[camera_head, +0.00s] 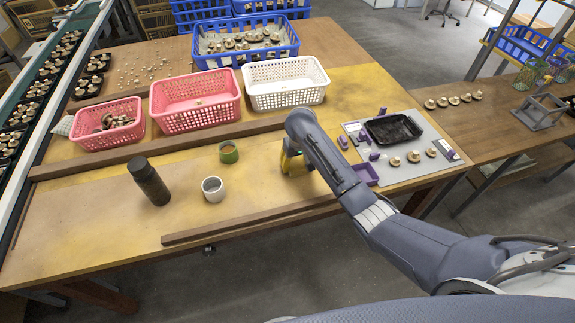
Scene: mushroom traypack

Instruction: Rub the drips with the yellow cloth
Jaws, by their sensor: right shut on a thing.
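My right arm reaches in from the right, and its gripper (296,172) points down at the table between the green cup and the purple-edged tray station. The arm hides much of the gripper and cloth, and I cannot tell whether the cloth touches the table. The wooden table (100,225) has a yellowish, stained top. I cannot make out separate drips at this size. A white mug (212,189) and a green cup (229,152) stand left of the gripper. My left gripper is not in view.
A dark bottle (149,181) stands left of the mug. Wooden strips (245,222) run along the front and behind the cups. Pink baskets (195,101) and a white basket (285,82) stand behind. A black tray (392,128) lies right. The table's front left is clear.

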